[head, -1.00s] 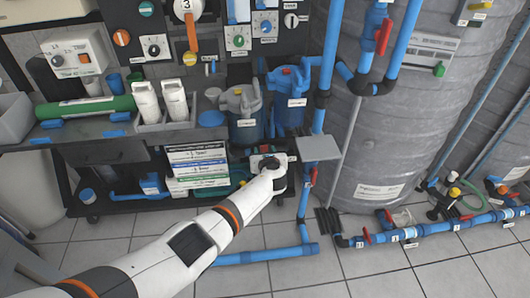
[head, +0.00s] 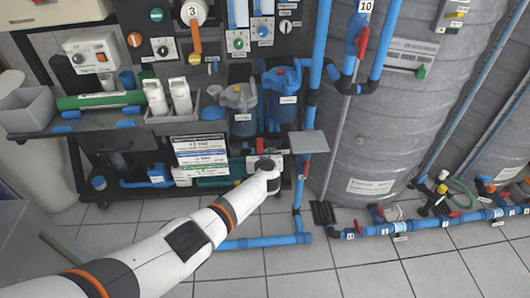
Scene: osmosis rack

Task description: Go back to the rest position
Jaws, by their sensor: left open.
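My left arm (head: 150,262) comes in from the lower left, white with orange rings. It reaches toward the lower middle of the rack. My left gripper (head: 265,164) is at its far end, small and partly hidden by the wrist. I see nothing held in it. It is in front of the rack's lower part, left of a grey plate (head: 309,142) on a blue pipe. Whether it touches anything there is unclear. My right gripper is not in view.
A control panel with a valve marked 3 (head: 193,12) is at the top left. White bottles (head: 156,98), a green tube (head: 100,99) and blue filter housings (head: 283,92) are on the rack. A large grey tank (head: 400,110) is at the right. The tiled floor (head: 375,275) is clear in front.

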